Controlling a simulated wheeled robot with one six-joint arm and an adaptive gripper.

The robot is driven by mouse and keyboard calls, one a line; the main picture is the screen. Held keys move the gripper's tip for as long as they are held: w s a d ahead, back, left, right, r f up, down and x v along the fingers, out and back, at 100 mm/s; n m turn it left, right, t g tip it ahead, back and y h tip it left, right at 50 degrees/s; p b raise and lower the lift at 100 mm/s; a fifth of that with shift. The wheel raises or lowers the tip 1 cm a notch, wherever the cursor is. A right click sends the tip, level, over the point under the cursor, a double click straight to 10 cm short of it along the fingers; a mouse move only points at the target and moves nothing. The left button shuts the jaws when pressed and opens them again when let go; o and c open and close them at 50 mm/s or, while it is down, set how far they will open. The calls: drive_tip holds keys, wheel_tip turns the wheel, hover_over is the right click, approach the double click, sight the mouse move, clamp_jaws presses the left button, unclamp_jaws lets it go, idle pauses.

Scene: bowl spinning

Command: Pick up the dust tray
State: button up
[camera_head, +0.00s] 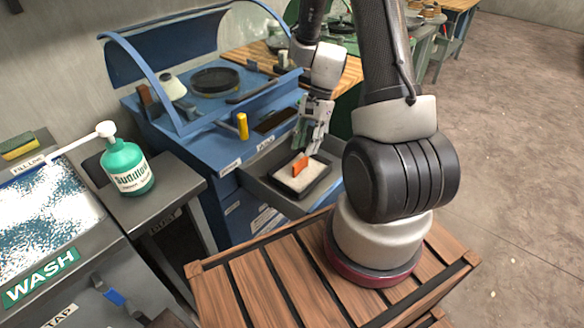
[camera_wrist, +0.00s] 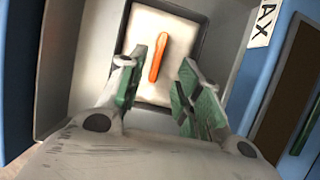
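The dust tray (camera_head: 305,190) is a shallow dark-rimmed tray with a pale inside and an orange upright handle (camera_head: 300,163). It lies in an open grey drawer (camera_head: 262,186) of the blue workstation. In the wrist view the tray (camera_wrist: 143,70) and its orange handle (camera_wrist: 158,58) show between and beyond the fingers. My gripper (camera_head: 309,142) is above the handle, fingers pointing down. In the wrist view my gripper (camera_wrist: 163,80) is open, its green-padded fingers apart on either side of the handle's near end. Nothing is held.
The drawer walls surround the tray closely. The blue workstation (camera_head: 185,140) holds a yellow cylinder (camera_head: 242,126) and a dark round wheel (camera_head: 214,80). A green soap bottle (camera_head: 127,166) stands at left beside the wash basin (camera_head: 45,215). A slatted wooden crate (camera_head: 290,290) is in front.

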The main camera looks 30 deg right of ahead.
sight(302, 159)
drive_tip(key=x, duration=0.7)
drive_tip(key=shift+s, duration=0.1)
drive_tip(key=shift+d, duration=0.1)
clamp_jaws()
